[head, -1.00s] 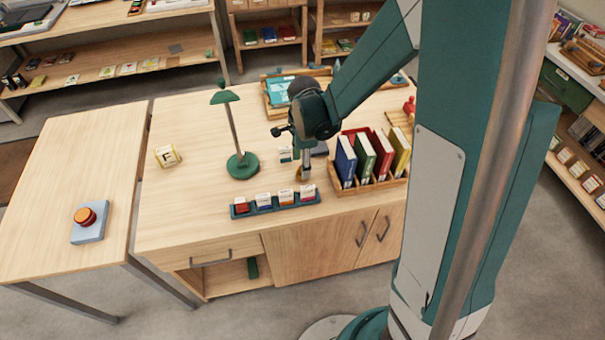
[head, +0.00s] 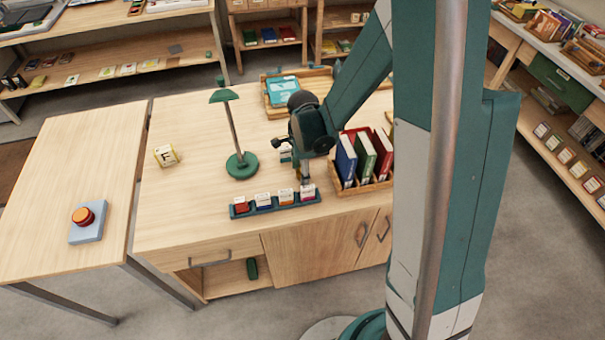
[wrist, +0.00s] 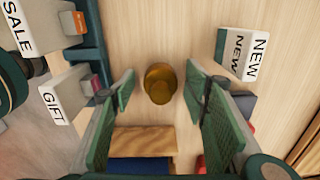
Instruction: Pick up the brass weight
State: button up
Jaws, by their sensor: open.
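The brass weight (wrist: 160,84) is a small round golden-brown piece standing on the light wooden table top, seen from above in the wrist view. My gripper (wrist: 162,88) is open, with one green-padded finger to the left of the weight and one to the right. The fingers appear apart from the weight, with wood showing on both sides. In the head view my gripper (head: 304,178) points down behind the row of labelled cards, and I cannot make out the weight there.
A teal rack (head: 275,206) of labelled blocks lies close in front. A wooden book holder (head: 374,185) stands to the right, and a green lamp (head: 241,166) to the left. A white NEW block (wrist: 241,54) is near the right finger. The table's left part is mostly clear.

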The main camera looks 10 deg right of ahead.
dwell(0.4)
jog(key=c, duration=1.3)
jog(key=shift+r, duration=0.15)
jog(key=shift+r+p, duration=0.85)
jog(key=shift+r, duration=4)
